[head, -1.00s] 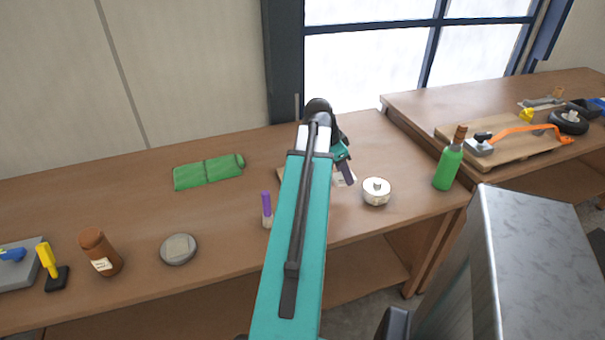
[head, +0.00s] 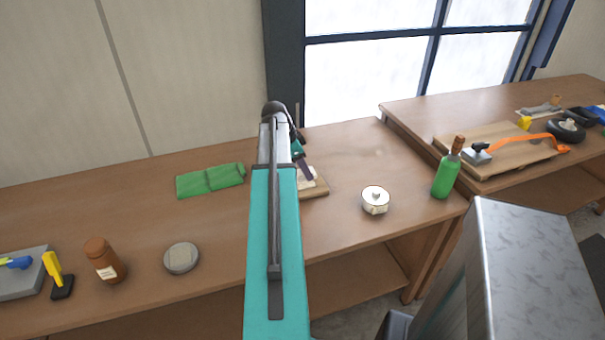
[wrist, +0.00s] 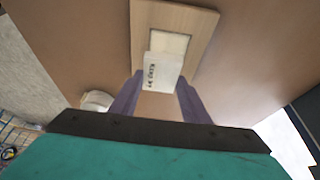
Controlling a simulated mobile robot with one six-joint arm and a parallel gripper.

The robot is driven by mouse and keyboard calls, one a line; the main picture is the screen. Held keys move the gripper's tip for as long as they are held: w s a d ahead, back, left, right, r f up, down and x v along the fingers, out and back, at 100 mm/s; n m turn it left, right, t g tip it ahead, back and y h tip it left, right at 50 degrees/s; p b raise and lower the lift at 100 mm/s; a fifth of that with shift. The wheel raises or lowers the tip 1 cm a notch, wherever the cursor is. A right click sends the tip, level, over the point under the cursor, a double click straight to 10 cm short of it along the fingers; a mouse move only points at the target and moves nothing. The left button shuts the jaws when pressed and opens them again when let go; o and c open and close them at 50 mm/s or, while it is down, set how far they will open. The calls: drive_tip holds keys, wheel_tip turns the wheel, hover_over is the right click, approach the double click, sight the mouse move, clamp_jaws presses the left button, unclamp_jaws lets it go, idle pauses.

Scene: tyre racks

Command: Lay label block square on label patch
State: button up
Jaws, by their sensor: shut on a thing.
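The label block (wrist: 163,72) is white with dark print on its face. My gripper (wrist: 160,80) has purple fingers, one on each side of the block, and is shut on it. The label patch (wrist: 184,42) is a pale rectangle on a wooden board (wrist: 147,15). In the wrist view the block covers the lower part of the patch and looks slightly turned against it. I cannot tell whether the block touches the board. In the head view the board (head: 319,191) lies right of my arm, with my gripper (head: 310,178) over it; the arm hides its left part.
A white round pot (head: 375,201) stands right of the board, and a green bottle (head: 445,177) farther right. A green cloth (head: 210,180), a grey disc (head: 181,258) and a brown jar (head: 105,262) are on the left. Bare table lies between the board and the pot.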

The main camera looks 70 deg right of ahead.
sight(301, 172)
drive_tip(key=shift+w+d, duration=0.15)
drive_tip(key=shift+w, duration=0.3)
drive_tip(key=shift+f, duration=0.1)
drive_tip(key=shift+f+p, duration=0.6)
drive_tip(key=shift+f, duration=1.1)
drive_tip(key=shift+f, duration=0.15)
drive_tip(key=o, duration=1.1)
drive_tip(key=shift+r, duration=0.2)
drive_tip(key=shift+b+v, duration=0.95)
drive_tip(key=shift+v, duration=5.05)
